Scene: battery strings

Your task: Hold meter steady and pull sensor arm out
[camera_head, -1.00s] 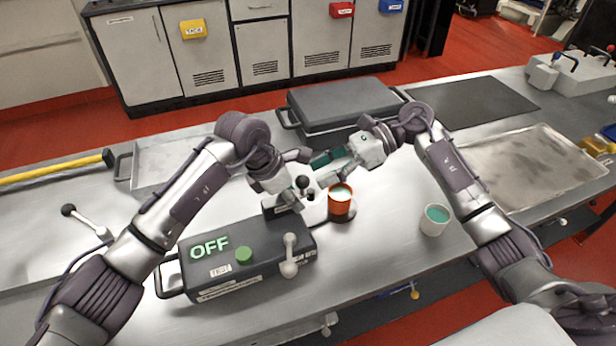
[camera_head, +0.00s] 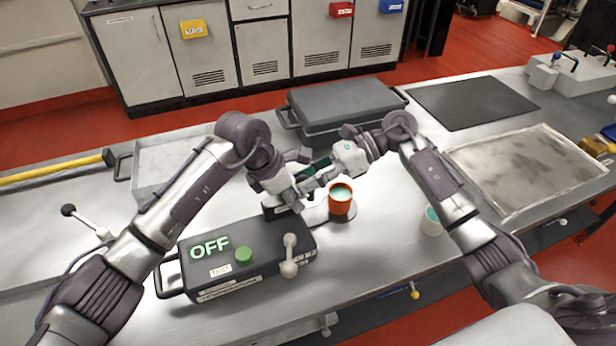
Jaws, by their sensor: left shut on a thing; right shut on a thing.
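The meter (camera_head: 270,209) seems to be the small dark unit behind the box marked OFF; most of it is hidden by my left gripper.
The dark box (camera_head: 245,262) marked OFF has a green button and a lever, close in front. A white cup (camera_head: 431,222) stands beside my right forearm, partly covered. A closed dark case (camera_head: 345,105) lies behind the grippers. A metal tray (camera_head: 525,170) is at right.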

